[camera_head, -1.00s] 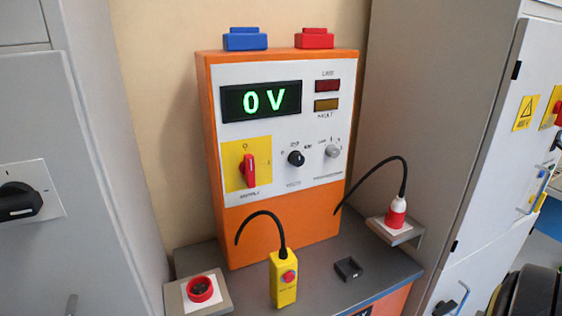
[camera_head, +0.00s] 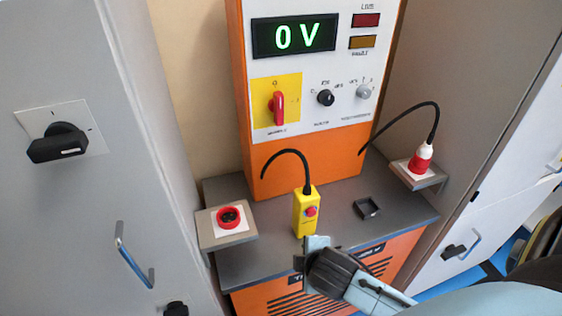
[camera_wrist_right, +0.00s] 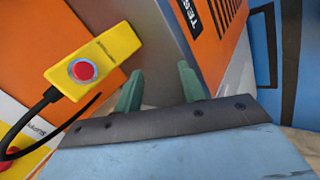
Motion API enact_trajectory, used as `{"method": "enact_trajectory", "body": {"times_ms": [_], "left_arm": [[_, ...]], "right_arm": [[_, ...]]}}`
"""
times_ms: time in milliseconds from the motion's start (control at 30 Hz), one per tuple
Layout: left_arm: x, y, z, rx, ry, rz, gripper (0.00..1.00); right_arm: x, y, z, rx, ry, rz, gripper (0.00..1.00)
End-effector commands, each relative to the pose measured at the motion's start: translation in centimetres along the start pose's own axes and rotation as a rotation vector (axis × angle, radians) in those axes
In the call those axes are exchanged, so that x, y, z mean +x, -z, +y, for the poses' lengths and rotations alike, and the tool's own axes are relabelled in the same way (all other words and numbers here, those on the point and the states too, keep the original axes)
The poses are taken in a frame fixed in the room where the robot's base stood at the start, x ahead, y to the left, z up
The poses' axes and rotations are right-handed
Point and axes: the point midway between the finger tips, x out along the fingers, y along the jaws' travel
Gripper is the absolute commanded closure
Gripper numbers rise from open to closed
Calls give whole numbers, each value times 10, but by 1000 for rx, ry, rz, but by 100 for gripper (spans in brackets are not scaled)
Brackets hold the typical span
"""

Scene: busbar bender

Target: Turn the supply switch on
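The supply switch (camera_head: 277,107) is a red rotary handle on a yellow plate, on the white front panel of an orange cabinet. Its handle stands upright, pointing toward the 0 mark. In the right wrist view, part of a red handle (camera_wrist_right: 8,155) shows at the left edge beside yellow. The display (camera_head: 294,37) above the switch reads 0 V in green. My right gripper (camera_head: 314,245) is low in front of the cabinet's shelf, below and to the right of the switch, apart from it. Its two green fingers (camera_wrist_right: 160,88) are spread and empty. My left gripper is not in view.
A yellow pendant (camera_head: 305,212) with a red button stands on the grey shelf near my right gripper, its black cable arching behind. A black rotary handle (camera_head: 58,143) sits on the left grey cabinet.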

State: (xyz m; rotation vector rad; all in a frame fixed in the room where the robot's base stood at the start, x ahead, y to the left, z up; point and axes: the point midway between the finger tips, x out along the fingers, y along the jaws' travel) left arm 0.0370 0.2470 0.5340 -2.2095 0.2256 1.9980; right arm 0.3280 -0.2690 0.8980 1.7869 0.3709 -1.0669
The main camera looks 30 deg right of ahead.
Motion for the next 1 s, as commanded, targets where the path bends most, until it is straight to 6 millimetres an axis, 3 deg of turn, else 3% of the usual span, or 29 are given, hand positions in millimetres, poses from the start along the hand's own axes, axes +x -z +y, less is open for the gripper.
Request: {"method": "enact_trajectory", "body": {"times_ms": [33, 100, 300, 400, 533, 667, 1000], "left_arm": [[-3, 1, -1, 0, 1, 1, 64], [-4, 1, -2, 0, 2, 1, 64], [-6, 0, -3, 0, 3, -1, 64], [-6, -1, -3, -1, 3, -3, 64], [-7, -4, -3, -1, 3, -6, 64], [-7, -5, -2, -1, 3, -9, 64], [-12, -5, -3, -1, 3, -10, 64]], "right_arm": [[-21, 8, 42, -178, -118, 11, 60], [-38, 16, 83, -432, -258, -8, 60], [-90, 35, 179, -1128, -633, -205, 60], [-116, 42, 210, -1392, -767, -346, 60], [-138, 46, 232, -1602, -865, -493, 60], [-146, 49, 242, -1688, -900, -563, 60], [-115, 64, 284, -1695, -902, -573, 60]]}}
